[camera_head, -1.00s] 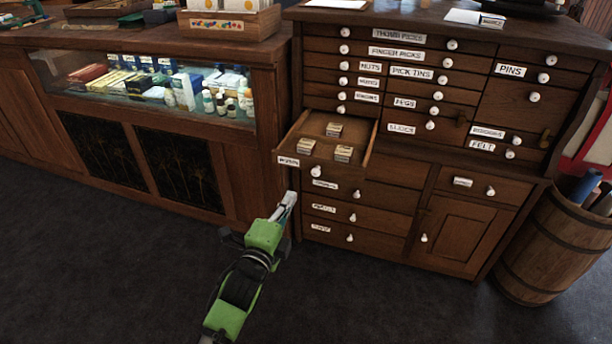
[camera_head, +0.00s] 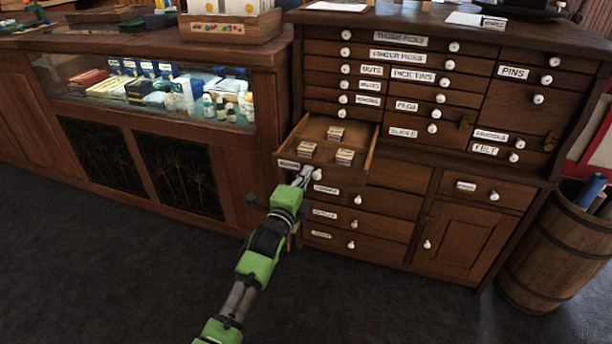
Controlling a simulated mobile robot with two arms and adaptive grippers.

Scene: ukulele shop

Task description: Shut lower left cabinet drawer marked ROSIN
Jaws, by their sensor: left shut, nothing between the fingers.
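The open drawer (camera_head: 327,140) juts out at the left of the wooden cabinet (camera_head: 395,178), below the small drawers. Its label (camera_head: 289,164) is too small to read surely. Several small boxes (camera_head: 308,150) lie inside it. My left gripper (camera_head: 303,174) is shut and empty, with its tips at the drawer's front, close to the white knob (camera_head: 317,173). I cannot tell whether it touches the front. The green arm comes up from the bottom of the view. My right gripper is out of view.
Closed drawers (camera_head: 365,221) lie below the open one. A glass display counter (camera_head: 150,95) stands to the left and a wooden barrel (camera_head: 560,245) to the right. The dark floor (camera_head: 110,280) in front is clear.

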